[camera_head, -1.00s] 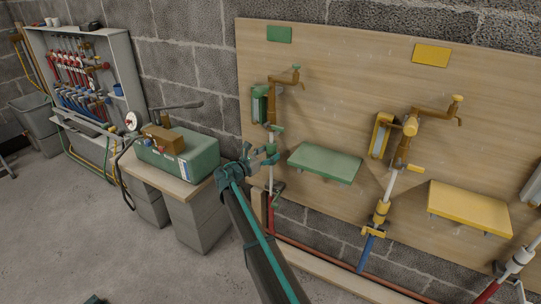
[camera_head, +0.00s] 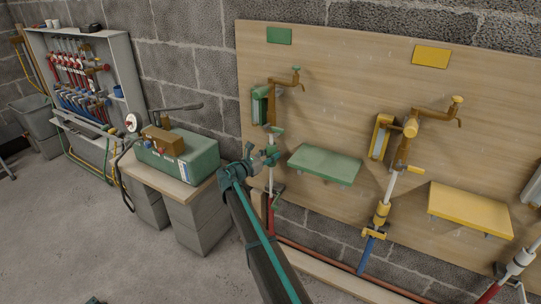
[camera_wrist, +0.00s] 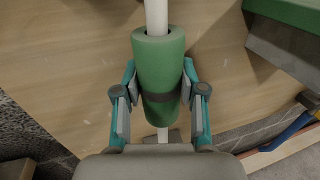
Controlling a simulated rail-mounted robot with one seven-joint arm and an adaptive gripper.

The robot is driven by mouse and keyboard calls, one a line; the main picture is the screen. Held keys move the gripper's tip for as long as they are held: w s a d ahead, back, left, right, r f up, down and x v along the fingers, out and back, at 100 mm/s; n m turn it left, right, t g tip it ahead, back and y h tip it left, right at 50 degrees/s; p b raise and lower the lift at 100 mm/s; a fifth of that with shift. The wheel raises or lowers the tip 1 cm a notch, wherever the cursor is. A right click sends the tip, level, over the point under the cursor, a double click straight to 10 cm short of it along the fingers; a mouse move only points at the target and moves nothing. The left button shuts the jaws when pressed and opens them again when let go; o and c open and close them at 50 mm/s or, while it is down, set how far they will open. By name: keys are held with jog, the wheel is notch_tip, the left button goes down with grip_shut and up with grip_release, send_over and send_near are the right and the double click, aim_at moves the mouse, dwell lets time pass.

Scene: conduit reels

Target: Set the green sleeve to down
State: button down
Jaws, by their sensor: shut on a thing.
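The green sleeve (camera_wrist: 160,52) is a cylinder with a dark band, around a white upright pipe (camera_wrist: 156,14). My gripper (camera_wrist: 161,100) is shut on it, with one finger on each side of its lower half. The pipe shows above and below the sleeve in the wrist view. In the head view my gripper (camera_head: 264,158) is at the pipe under the green tap (camera_head: 283,82), left of the green shelf (camera_head: 325,165). There the gripper largely hides the sleeve.
The wooden board (camera_head: 345,75) stands close behind the pipe. The yellow tap set (camera_head: 410,127) and yellow shelf (camera_head: 470,208) are to the right. A bench with a green machine (camera_head: 180,160) stands to the left, and a tool rack (camera_head: 85,70) is beyond it.

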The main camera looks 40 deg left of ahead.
notch_tip(320, 180, down, 10)
jog(key=shift+f+p, duration=0.1)
jog(key=shift+p, duration=1)
jog(key=c, duration=0.8)
grip_release()
jog(key=shift+f, duration=0.15)
jog(key=shift+o, duration=0.8)
send_near(271, 174)
jog(key=shift+s+a+f, duration=0.15)
jog(key=shift+s, duration=0.3)
jog(key=shift+s+a+f, duration=0.1)
jog(key=shift+s+a, duration=0.05)
jog(key=shift+s, duration=0.3)
